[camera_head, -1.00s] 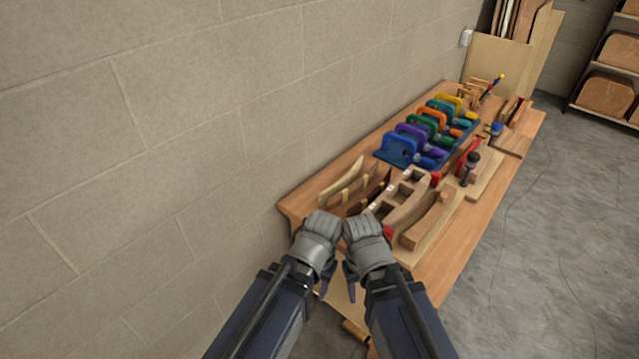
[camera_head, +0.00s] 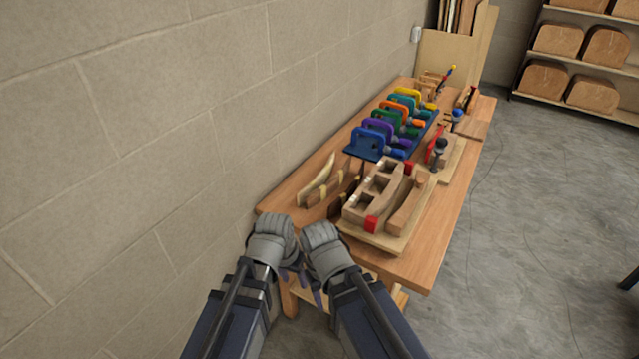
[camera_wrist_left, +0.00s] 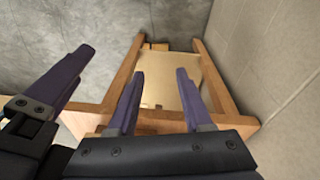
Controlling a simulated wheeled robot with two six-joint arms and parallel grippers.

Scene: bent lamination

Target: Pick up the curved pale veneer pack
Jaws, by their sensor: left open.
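The curved pale veneer pack (camera_head: 317,182) stands on edge on the workbench near the wall, at the bench's near left. My left gripper (camera_head: 291,276) hangs low in front of the bench's near end, short of the pack and apart from it. In the left wrist view its two purple fingers (camera_wrist_left: 157,75) are spread with nothing between them; the pack does not show there. My right gripper (camera_head: 317,297) is close beside the left one, its fingers mostly hidden behind its own wrist.
A darker banded curved piece (camera_head: 334,195) stands beside the pack. A wooden form with square pockets (camera_head: 368,194) lies to its right, and a rack of coloured clamps (camera_head: 375,145) behind. The wall (camera_head: 180,110) borders the bench's left. A lower shelf (camera_wrist_left: 158,82) shows under the bench.

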